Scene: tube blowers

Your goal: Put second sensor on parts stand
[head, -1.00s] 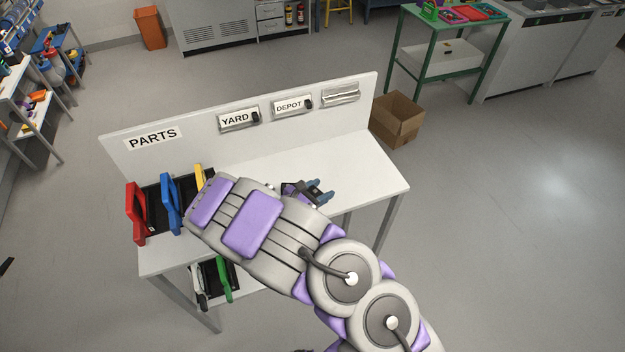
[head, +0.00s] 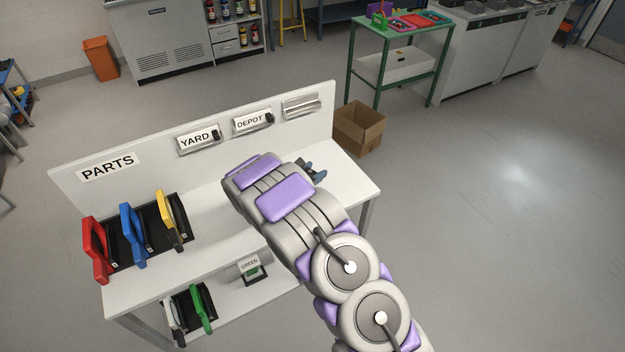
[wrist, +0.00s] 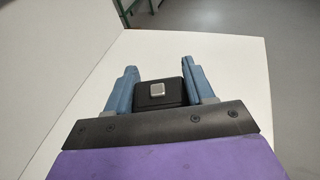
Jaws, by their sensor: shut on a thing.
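My gripper (head: 313,172) is over the right part of the white parts stand (head: 340,187), largely hidden behind my arm in the head view. In the wrist view my gripper (wrist: 157,72) has its blue fingers on either side of a small black block, the sensor (wrist: 150,96), which has a silver square on it. The sensor is held close above the white top; I cannot tell if it touches.
An unlabelled metal holder (head: 301,105) is at the panel's right. Red (head: 95,250), blue (head: 132,235) and yellow (head: 168,220) handled items stand in a black rack at left. A cardboard box (head: 358,130) stands behind right.

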